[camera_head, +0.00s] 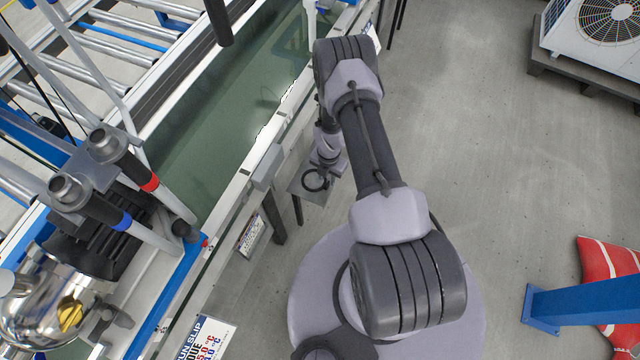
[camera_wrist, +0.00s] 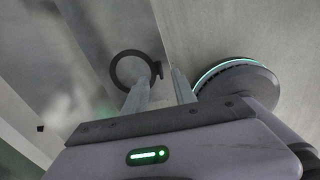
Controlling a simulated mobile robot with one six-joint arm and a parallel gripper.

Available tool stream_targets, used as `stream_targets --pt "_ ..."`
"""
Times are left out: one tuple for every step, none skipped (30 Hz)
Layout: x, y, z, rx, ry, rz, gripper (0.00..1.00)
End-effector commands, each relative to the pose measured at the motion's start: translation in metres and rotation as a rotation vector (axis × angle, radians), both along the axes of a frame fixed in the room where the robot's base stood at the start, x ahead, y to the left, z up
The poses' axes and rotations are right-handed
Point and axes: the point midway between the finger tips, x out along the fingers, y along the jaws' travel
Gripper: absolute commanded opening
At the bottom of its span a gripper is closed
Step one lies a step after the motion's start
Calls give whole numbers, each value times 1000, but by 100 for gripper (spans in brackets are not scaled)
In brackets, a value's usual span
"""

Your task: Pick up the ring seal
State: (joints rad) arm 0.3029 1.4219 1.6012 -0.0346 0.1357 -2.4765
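The ring seal (camera_head: 315,180) is a thin dark ring over a small grey shelf beside the conveyor in the head view. It also shows in the wrist view (camera_wrist: 114,72), just beyond my fingertips. My gripper (camera_wrist: 159,80) has its two pale fingers spread with a gap between them. In the wrist picture the ring's right side, with a small dark tab, appears between the fingertips, and the left fingertip overlaps the ring's lower edge. I see no finger closed on it. In the head view my wrist is just above the ring, and the fingers are hard to make out.
The grey shelf (camera_head: 304,193) stands against the rail of a green conveyor belt (camera_head: 215,140). A small grey box (camera_head: 267,167) is on the rail near the shelf. A blue post (camera_head: 590,300) and a red sack (camera_head: 606,262) are at the right.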

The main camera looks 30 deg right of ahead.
Motion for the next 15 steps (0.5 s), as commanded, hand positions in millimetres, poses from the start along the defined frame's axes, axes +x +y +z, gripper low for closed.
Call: stream_targets --pt "-1 0 -13 0 1 0 33" --pt "-1 1 -20 0 1 0 33" --pt "-1 1 -29 0 1 0 33" --pt "-1 1 -35 0 1 0 33" --pt "-1 1 -40 1 1 0 33" --pt "-1 1 -45 1 1 0 33" --pt "0 1 -46 1 -1 0 33" --pt "0 0 -46 1 -1 0 33" --pt "0 0 -44 1 -1 0 33" --pt "0 0 -43 1 -1 0 33" --pt "0 0 -43 1 -1 0 33" --pt "0 0 -43 1 -1 0 33" --pt "0 0 -43 1 -1 0 27" --pt "0 0 -43 1 -1 0 21" --pt "0 0 -43 1 -1 0 13"
